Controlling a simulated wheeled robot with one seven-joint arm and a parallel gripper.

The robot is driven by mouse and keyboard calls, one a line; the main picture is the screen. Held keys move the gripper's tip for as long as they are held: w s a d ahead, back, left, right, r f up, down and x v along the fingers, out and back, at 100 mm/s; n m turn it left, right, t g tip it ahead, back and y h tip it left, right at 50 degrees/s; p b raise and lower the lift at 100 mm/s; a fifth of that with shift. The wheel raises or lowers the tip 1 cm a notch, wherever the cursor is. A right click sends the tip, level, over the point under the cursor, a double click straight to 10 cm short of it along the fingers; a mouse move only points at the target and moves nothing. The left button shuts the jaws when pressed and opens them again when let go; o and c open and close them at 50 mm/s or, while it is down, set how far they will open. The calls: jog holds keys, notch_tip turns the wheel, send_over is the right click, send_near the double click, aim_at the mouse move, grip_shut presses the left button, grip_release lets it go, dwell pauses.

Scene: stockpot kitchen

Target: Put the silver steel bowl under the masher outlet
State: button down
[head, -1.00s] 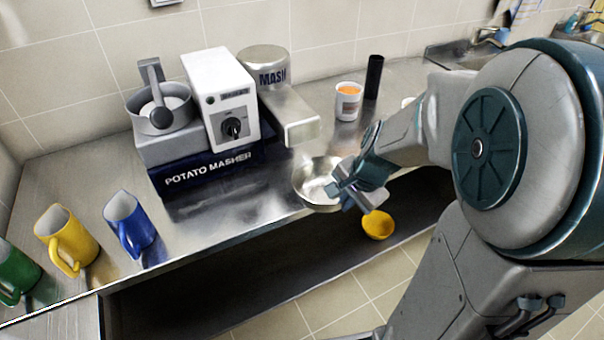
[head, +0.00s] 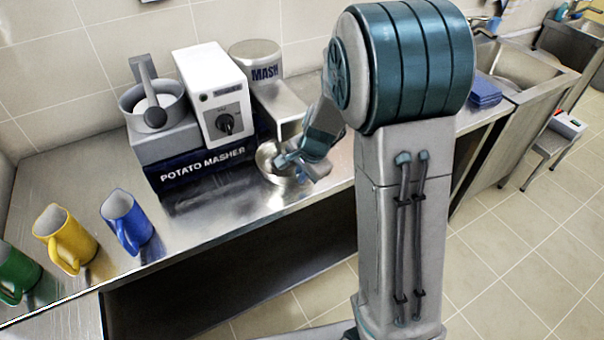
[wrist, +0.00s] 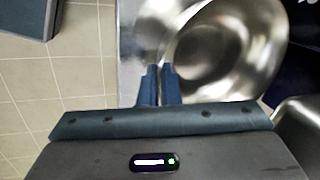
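The silver steel bowl (head: 264,163) is on or just above the counter, in front of the masher and close below the front end of its steel outlet (head: 283,104). I cannot tell whether it touches the counter or is fully under the outlet. My gripper (head: 290,163) is at the bowl's right side. In the wrist view, the gripper's two fingers (wrist: 159,84) are close together on the rim of the bowl (wrist: 225,45). The potato masher (head: 215,90) has a white control box, a dark blue base and a MASH cylinder.
A blue mug (head: 127,220), a yellow mug (head: 65,238) and a green mug (head: 17,272) stand at the counter's left. The steel counter (head: 190,235) is clear in front of the masher. My arm hides the counter's right part. A sink (head: 520,62) is at the far right.

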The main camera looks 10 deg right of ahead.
jog(key=shift+f, duration=0.25)
jog(key=c, duration=1.6)
grip_release()
jog(key=shift+c, duration=0.2)
jog(key=shift+r, duration=0.1)
jog(key=shift+r, duration=0.25)
jog(key=p+v, duration=0.1)
jog(key=v, duration=1.1)
jog(key=s+d+r+n+h, duration=0.1)
jog(key=s+n, duration=0.5)
jog(key=s, duration=0.3)
jog(key=s+d+r+n, duration=0.1)
jog(key=s+n, duration=0.4)
jog(key=s, duration=0.5)
jog(key=shift+r+n+h, duration=0.4)
